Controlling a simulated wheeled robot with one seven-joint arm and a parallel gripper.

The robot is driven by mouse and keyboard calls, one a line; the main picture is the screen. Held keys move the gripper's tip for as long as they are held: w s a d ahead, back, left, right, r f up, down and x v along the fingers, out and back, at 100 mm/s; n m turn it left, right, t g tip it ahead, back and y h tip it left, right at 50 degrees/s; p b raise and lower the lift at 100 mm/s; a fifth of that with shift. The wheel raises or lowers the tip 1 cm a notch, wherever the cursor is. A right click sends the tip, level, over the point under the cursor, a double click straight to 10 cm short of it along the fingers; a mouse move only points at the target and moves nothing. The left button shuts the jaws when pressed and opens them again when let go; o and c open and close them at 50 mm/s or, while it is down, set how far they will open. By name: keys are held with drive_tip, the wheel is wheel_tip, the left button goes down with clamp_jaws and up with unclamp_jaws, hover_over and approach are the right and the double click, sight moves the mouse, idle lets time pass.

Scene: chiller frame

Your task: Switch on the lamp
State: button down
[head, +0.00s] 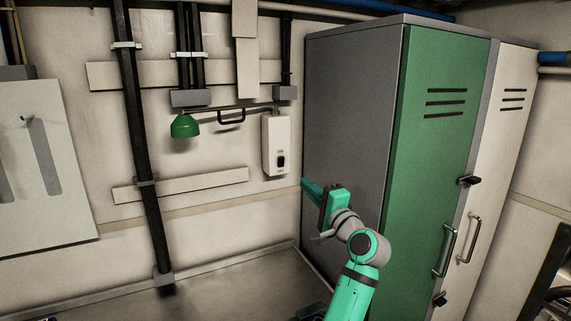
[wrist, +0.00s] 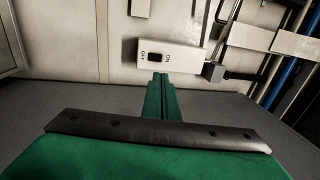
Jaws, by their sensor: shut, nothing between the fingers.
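The lamp has a green shade (head: 185,126) on a dark horizontal arm fixed to the wall. Below the arm's right end is a white switch box (head: 276,145) with a black rocker (head: 281,161). In the wrist view the box (wrist: 185,57) lies sideways, with the rocker (wrist: 155,57) between the OFF and ON marks. My gripper (head: 304,182) is shut and empty, a little below and right of the box in the head view. In the wrist view its fingertips (wrist: 161,76) point at the box's near edge. I cannot tell whether they touch it.
A grey locker with a green door (head: 430,150) and a white door stands close to the right of my arm. A black vertical pipe (head: 140,140) runs down the wall at left. A grey surface (head: 220,285) below is largely clear.

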approach(282, 159)
drive_tip(key=x, duration=0.4)
drive_tip(key=shift+w+a, duration=0.25)
drive_tip(key=shift+a, duration=0.05)
drive_tip(key=shift+x, duration=0.85)
drive_tip(key=shift+w, duration=0.1)
